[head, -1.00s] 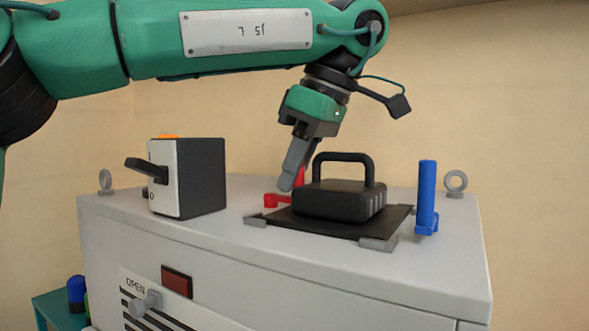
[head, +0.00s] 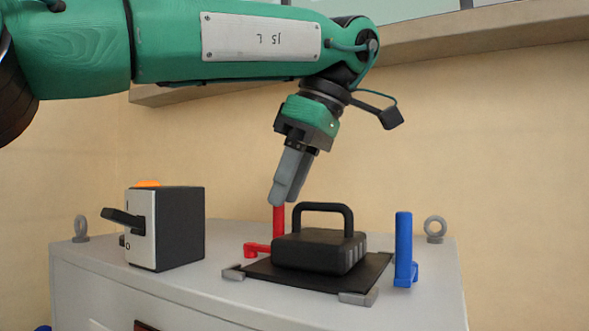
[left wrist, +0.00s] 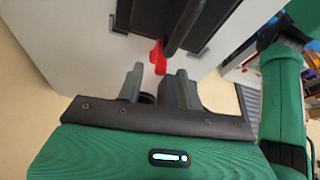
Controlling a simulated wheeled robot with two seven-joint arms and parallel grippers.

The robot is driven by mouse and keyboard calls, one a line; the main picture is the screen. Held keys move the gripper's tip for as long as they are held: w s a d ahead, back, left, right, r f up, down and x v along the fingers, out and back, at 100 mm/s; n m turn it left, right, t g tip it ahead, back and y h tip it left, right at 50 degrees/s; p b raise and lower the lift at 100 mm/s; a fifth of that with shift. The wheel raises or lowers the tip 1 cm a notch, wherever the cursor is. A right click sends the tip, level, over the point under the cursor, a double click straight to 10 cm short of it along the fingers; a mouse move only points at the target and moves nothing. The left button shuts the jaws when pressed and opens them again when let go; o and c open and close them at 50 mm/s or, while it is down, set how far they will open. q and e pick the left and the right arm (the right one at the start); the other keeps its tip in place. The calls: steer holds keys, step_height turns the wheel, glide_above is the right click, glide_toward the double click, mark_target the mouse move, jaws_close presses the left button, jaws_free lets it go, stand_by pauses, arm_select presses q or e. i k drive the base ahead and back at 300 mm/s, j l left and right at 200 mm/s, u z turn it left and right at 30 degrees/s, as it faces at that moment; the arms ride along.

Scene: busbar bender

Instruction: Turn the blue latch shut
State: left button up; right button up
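The blue latch (head: 403,245) stands upright on the cabinet top, right of the black lid, with a small foot at its base. A red latch (head: 279,222) stands behind the lid's left side and also shows in the left wrist view (left wrist: 158,56). The black lid (head: 320,253) has an arched handle and sits on a dark plate. My left gripper (head: 283,200) is above the lid's back left, close to the top of the red latch. Its fingers (left wrist: 155,78) are apart with nothing between them. The blue latch is not identifiable in the left wrist view. My right gripper is not in view.
A switch box (head: 178,230) with a black lever stands at the left of the cabinet top (head: 225,240). Grey lifting eyes (head: 435,228) stand near the back corners. Grey corner blocks (head: 358,298) edge the plate. The air above the blue latch is clear.

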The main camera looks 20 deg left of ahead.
mark_target(406, 274)
steer(key=k, duration=2)
